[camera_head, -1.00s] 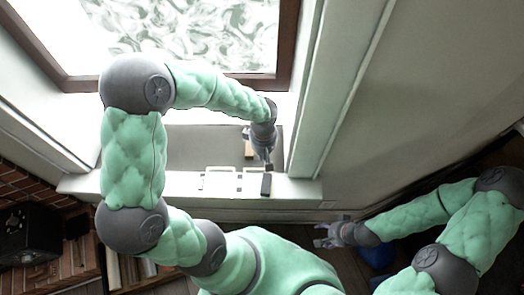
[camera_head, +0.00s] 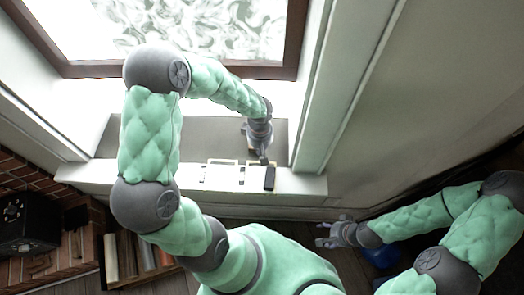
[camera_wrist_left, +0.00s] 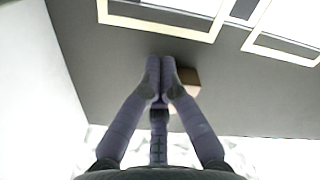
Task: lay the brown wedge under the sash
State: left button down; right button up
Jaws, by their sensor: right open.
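The brown wedge (camera_wrist_left: 190,77) lies on the grey sill surface in the left wrist view, partly hidden behind my fingertips. In the head view my gripper and wrist hide most or all of it. My left gripper (camera_wrist_left: 163,72) has its fingertips together over the near side of the wedge, with nothing visible between them. It also shows in the head view (camera_head: 262,158), pointing down at the sill. The brown-framed sash (camera_head: 295,40) stands above the sill at the top. My right gripper (camera_head: 320,234) is open and empty, away from the sill at the lower right.
Pale rectangular outlines (camera_head: 221,163) lie along the sill, with a small dark block (camera_head: 269,178) at their right. The white window jamb (camera_head: 318,120) bounds the sill on the right. A brick hearth (camera_head: 30,170) and a row of books (camera_head: 130,256) are at lower left.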

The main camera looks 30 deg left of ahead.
pick_arm(q)
jog(key=w+a, duration=0.1)
jog(key=a, duration=0.1)
jog(key=w+a, duration=0.1)
jog(key=a, duration=0.1)
jog(key=w+a, duration=0.1)
jog(key=a, duration=0.1)
jog(key=shift+a, duration=0.25)
